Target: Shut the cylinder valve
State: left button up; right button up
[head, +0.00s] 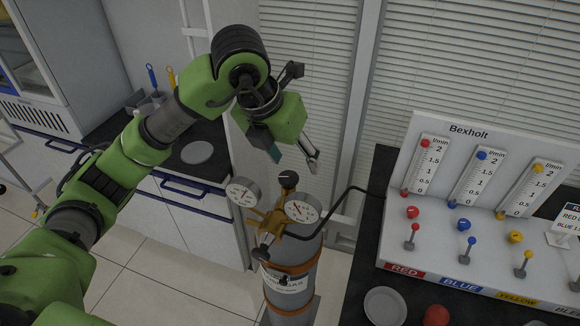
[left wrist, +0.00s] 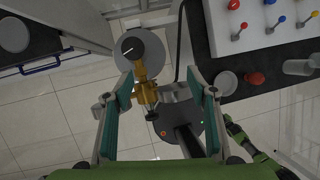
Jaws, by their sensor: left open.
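The gas cylinder (head: 292,277) is grey with orange bands and stands on the floor beside the right-hand bench. Its black valve knob (head: 289,179) sits on top of the brass fitting, between two round gauges (head: 243,191) (head: 303,207). In the left wrist view, the knob (left wrist: 131,47) has a white line and lies beyond the left fingertip, with the brass regulator (left wrist: 146,92) between the fingers. My left gripper (head: 295,157) is open and empty, above the knob and apart from it. Its two fingers also frame the left wrist view (left wrist: 160,80).
A black hose (head: 345,205) runs from the cylinder to the right bench. There stands the Bexholt flowmeter panel (head: 455,130) with red, blue and yellow knobs. A left counter (head: 215,172) holds a plate.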

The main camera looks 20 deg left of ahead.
pick_arm(q)
jog(key=w+a+r+n+y, duration=0.1)
jog(key=a+y, duration=0.1)
jog(key=a, duration=0.2)
jog(key=p, duration=0.4)
send_near(288, 177)
jog(key=x, duration=0.6)
jog(key=shift+f, duration=0.35)
jog(key=shift+x, duration=0.8)
jog(key=shift+w+r, duration=0.1)
jog(key=c, duration=1.1)
